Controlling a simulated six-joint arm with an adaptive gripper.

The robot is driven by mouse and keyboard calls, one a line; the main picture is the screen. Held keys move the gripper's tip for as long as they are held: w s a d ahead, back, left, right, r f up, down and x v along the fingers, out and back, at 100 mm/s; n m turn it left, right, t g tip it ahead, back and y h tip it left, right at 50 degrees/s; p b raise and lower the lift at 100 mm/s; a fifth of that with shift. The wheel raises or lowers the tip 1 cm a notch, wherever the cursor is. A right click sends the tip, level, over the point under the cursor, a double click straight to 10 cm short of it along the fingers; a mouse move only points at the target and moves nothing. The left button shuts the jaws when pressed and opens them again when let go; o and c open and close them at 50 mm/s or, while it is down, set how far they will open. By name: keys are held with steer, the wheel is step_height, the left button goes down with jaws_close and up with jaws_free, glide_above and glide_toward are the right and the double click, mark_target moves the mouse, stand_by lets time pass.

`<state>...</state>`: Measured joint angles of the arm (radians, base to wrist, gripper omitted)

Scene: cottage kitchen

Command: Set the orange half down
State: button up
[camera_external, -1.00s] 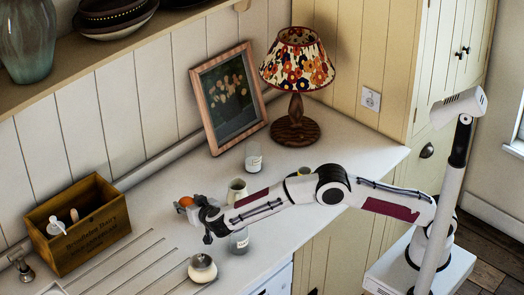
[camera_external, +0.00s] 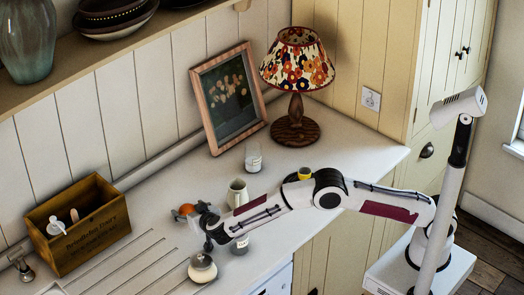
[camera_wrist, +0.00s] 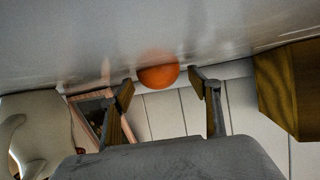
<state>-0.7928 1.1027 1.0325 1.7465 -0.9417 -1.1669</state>
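The orange half (camera_external: 186,210) is low over the white counter (camera_external: 150,222), left of the cream jug; it appears to rest on the counter. In the wrist view the orange half (camera_wrist: 158,76) shows its rounded orange side, between and just beyond my fingertips. My gripper (camera_wrist: 160,86) is open around it, with a small gap visible on each side. In the external view my gripper (camera_external: 190,212) is low at the orange half, and its fingers are partly hidden by the wrist.
The cream jug (camera_external: 237,192) and a jar (camera_external: 240,244) stand close to my arm. A round pot (camera_external: 202,268) is in front. A wooden box (camera_external: 85,240) is left, a glass jar (camera_external: 253,160) and yellow cup (camera_external: 305,174) behind. The ridged counter at left is clear.

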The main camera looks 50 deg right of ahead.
steer(key=shift+r, duration=0.2)
steer(key=shift+v, duration=1)
steer(key=r, duration=0.3)
steer(key=s+r, duration=0.1)
steer(key=r, duration=0.1)
steer(key=shift+a+r, duration=0.1)
steer(key=shift+a, duration=0.05)
steer(key=shift+r, duration=1.1)
steer(key=shift+w, duration=0.1)
